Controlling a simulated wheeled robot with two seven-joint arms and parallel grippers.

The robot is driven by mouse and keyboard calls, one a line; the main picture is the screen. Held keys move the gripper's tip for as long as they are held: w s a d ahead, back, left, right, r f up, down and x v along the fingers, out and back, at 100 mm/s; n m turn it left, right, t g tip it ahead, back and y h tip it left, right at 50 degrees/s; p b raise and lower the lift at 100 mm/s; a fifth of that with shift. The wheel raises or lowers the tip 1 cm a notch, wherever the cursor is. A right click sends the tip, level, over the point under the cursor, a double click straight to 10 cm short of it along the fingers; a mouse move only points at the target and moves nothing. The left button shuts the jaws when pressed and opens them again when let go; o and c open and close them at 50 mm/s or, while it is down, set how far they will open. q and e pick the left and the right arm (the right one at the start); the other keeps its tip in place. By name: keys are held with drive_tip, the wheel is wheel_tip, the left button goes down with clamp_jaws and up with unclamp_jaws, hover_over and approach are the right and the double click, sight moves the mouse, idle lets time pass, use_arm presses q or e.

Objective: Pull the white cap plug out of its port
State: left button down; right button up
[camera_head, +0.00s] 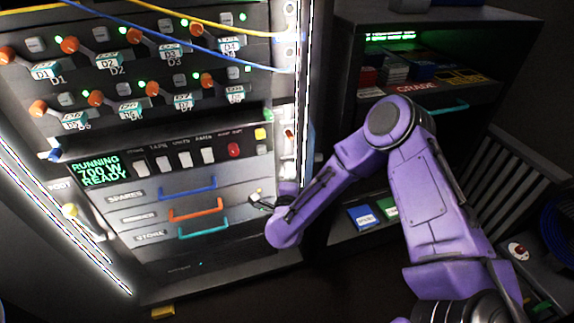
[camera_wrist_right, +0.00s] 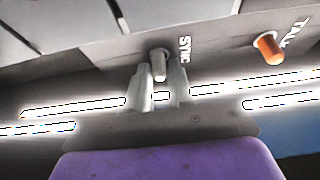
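The white cap plug (camera_wrist_right: 159,66) sticks out of the grey panel beside the label SYNC in the right wrist view. My right gripper (camera_wrist_right: 159,72) is open, with one finger on each side of the plug. A gap shows between the plug and each finger, so it is not gripped. In the head view my right gripper (camera_head: 259,199) is small, at the lower right of the rack front; I cannot make out the plug between its fingers there. The port itself is hidden behind the plug. My left gripper is not in view.
An orange plug (camera_wrist_right: 269,47) beside the label TALK sits to the right of the white one. The rack's drawers have blue, orange (camera_head: 195,209) and teal handles. Blue and yellow cables cross the upper rack. A dark shelf unit (camera_head: 440,60) stands at right behind my arm.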

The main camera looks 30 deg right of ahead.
clamp_jaws()
drive_tip(key=shift+s, duration=0.1)
drive_tip(key=shift+s+a+p, duration=0.2)
drive_tip(key=shift+s, duration=0.6)
drive_tip(key=shift+s+a+p, duration=0.2)
drive_tip(key=shift+s+p, duration=0.05)
drive_tip(key=shift+s, duration=0.55)
drive_tip(key=shift+s+a+p, duration=0.2)
drive_tip(key=shift+s, duration=0.6)
drive_tip(key=s+a, duration=0.2)
drive_tip(key=s, duration=0.6)
drive_tip(key=shift+s+p, duration=0.3)
drive_tip(key=shift+s, duration=0.05)
drive_tip(key=shift+a, duration=0.1)
